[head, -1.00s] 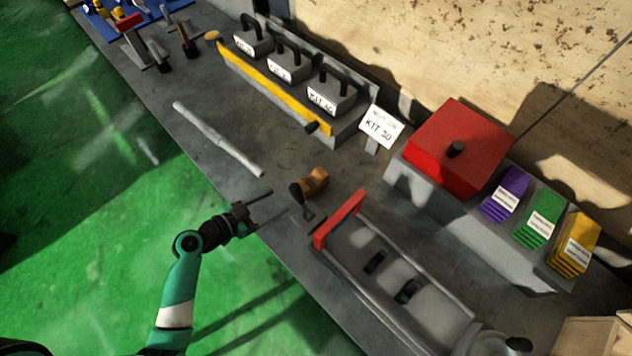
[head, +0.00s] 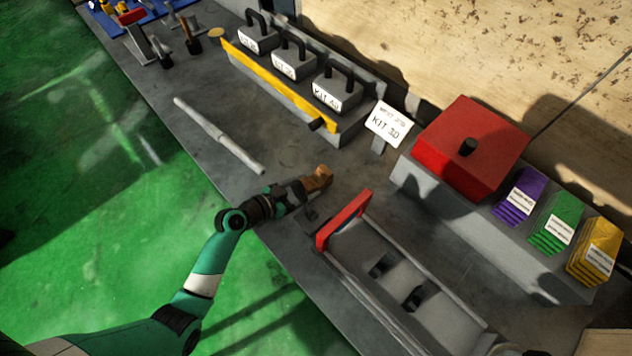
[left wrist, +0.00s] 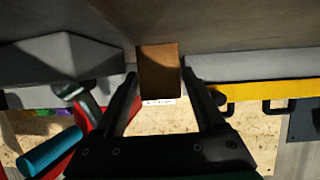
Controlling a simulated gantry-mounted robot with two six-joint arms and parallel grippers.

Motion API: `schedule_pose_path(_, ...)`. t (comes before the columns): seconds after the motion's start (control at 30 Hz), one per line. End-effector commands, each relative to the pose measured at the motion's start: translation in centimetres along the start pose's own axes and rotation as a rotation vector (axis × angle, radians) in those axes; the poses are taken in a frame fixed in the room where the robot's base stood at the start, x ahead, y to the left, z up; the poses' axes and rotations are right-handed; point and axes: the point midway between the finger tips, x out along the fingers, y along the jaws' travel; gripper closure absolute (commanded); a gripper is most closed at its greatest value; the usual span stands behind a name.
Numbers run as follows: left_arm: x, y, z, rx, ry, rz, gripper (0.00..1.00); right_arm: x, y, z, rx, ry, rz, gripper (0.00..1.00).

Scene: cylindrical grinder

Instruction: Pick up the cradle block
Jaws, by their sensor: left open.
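The cradle block (head: 318,178), a small brown block with a notched top, stands on the grey bench left of the red-ended tray. It also shows in the left wrist view (left wrist: 158,68), between the fingertips. My left gripper (head: 299,190) is open and low over the bench, its fingers reaching to the block's near side. In the left wrist view, a finger lies on each side of the block, with a narrow gap visible. How deep the block sits between the fingers is hard to tell. My right gripper is not in view.
A grey tray with a red end plate (head: 343,219) stands close right of the gripper. A pale stepped shaft (head: 218,135) lies to the left. Behind are a kit rack with a yellow front (head: 275,85), a sign (head: 388,124) and a red box (head: 470,145).

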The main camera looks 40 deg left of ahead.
Motion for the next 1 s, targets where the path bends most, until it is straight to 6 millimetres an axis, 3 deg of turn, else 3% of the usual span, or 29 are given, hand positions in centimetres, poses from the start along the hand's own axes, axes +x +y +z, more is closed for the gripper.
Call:
schedule_pose_path(0.1, -0.05, -0.01, -0.03, 0.0, 0.0, 0.0, 0.31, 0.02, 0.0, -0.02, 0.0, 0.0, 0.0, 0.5)
schedule_pose_path(0.5, -0.08, -0.01, -0.03, 0.0, 0.0, 0.0, 1.0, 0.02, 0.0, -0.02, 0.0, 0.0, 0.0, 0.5)
schedule_pose_path(1.0, -0.2, 0.6, -0.62, 0.006, 0.001, 0.013, 1.0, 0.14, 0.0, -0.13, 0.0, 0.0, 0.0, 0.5)
